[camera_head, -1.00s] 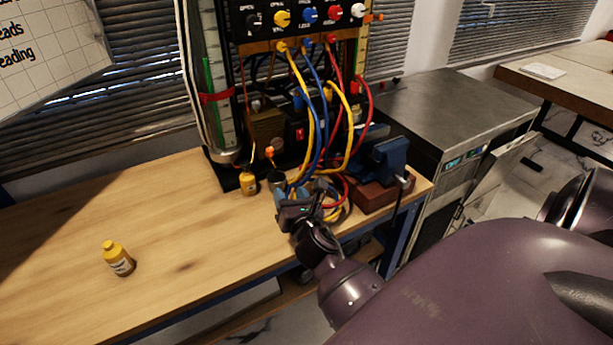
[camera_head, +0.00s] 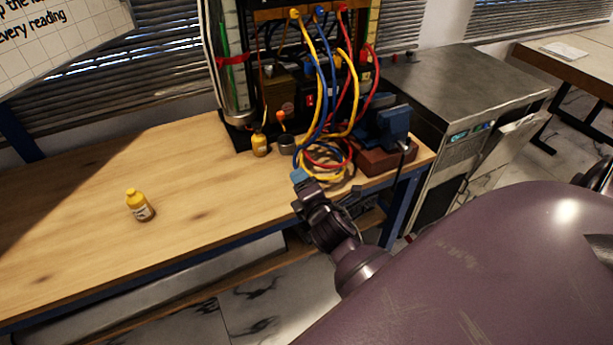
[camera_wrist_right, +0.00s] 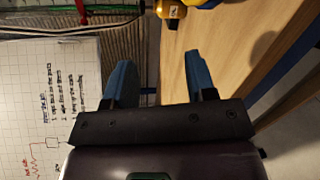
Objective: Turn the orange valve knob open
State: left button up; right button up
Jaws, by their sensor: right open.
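The orange valve knob (camera_head: 281,115) is small and sits low on the gauge rig, above the back part of the bench. My right gripper (camera_head: 299,177) is by the bench's front edge, in front of the cable coil and well apart from the knob. Its two blue fingers show spread apart and empty in the right wrist view (camera_wrist_right: 160,78). I cannot make out the knob in the wrist view. My left gripper is not in view.
A yellow bottle (camera_head: 260,146) and a grey cup (camera_head: 286,145) stand just before the rig. Yellow, blue and red cables (camera_head: 325,85) hang right of the knob. Another yellow bottle (camera_head: 139,206) stands on the mostly clear left bench.

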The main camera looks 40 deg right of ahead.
jog(key=s+m, duration=0.1)
jog(key=m, duration=0.1)
jog(key=s+a+m, duration=0.1)
jog(key=s+a+f+m+y+p, duration=0.1)
jog(key=m, duration=0.1)
jog(key=shift+f+m, duration=0.1)
jog(key=shift+m, duration=0.2)
jog(key=shift+d, duration=0.1)
